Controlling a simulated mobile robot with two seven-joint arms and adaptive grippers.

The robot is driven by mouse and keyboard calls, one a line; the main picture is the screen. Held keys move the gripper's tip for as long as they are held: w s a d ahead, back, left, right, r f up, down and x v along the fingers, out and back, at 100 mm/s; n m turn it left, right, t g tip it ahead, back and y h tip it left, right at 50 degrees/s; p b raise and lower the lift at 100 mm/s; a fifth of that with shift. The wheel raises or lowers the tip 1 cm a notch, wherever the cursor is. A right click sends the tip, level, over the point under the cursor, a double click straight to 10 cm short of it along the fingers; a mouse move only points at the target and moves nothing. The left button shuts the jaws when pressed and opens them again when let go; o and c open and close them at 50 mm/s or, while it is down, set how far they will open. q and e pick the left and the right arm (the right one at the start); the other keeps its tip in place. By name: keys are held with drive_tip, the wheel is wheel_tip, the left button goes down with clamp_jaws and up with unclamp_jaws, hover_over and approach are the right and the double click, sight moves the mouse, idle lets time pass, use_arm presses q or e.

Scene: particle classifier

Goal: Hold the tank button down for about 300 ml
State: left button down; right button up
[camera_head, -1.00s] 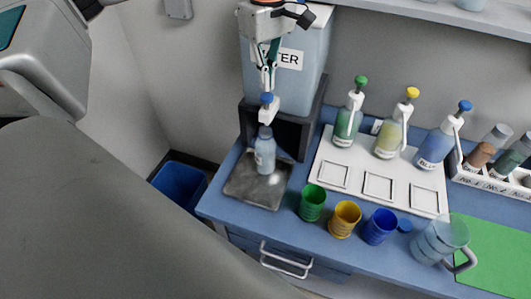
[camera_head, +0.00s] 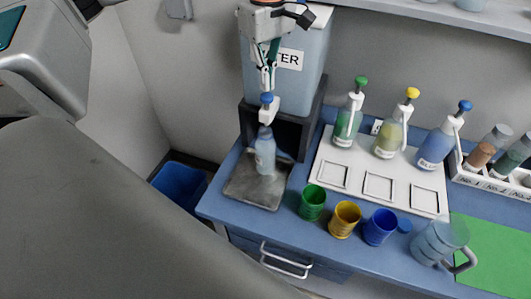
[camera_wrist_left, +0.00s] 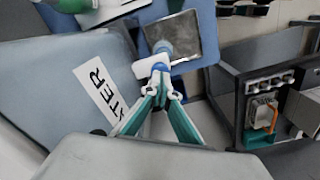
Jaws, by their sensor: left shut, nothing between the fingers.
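The water tank (camera_head: 312,75) stands at the back of the blue bench, and its label partly shows behind my gripper. Its blue button (camera_head: 267,99) sits on top of a white spout (camera_head: 266,112). My left gripper (camera_head: 267,90) points down with its shut, empty fingertips at the button; they appear to touch it. The left wrist view shows the fingertips (camera_wrist_left: 161,76) at the blue button too. A translucent bottle (camera_head: 265,152) stands upright under the spout on a dark grey tray (camera_head: 247,192). The bottle's fill level is hard to read. My right gripper is not in view.
Green (camera_head: 313,202), yellow (camera_head: 345,219) and blue (camera_head: 380,227) cups stand right of the tray. Behind them, several pump bottles stand on a white board (camera_head: 330,205). A clear jug (camera_head: 437,242) is on the right. A blue bin (camera_head: 180,183) is on the floor.

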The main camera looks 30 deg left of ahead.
sight(267, 95)
use_arm(q)
drive_tip(key=shift+f, duration=0.15)
drive_tip(key=shift+f, duration=0.4)
drive_tip(key=shift+f+b, duration=0.5)
drive_tip(key=shift+f, duration=0.6)
wheel_tip(267, 95, up, 2)
drive_tip(key=shift+r+p, duration=0.15)
drive_tip(key=shift+p, duration=0.8)
drive_tip(key=shift+r, duration=0.4)
wheel_tip(267, 95, up, 2)
drive_tip(key=shift+r, duration=1)
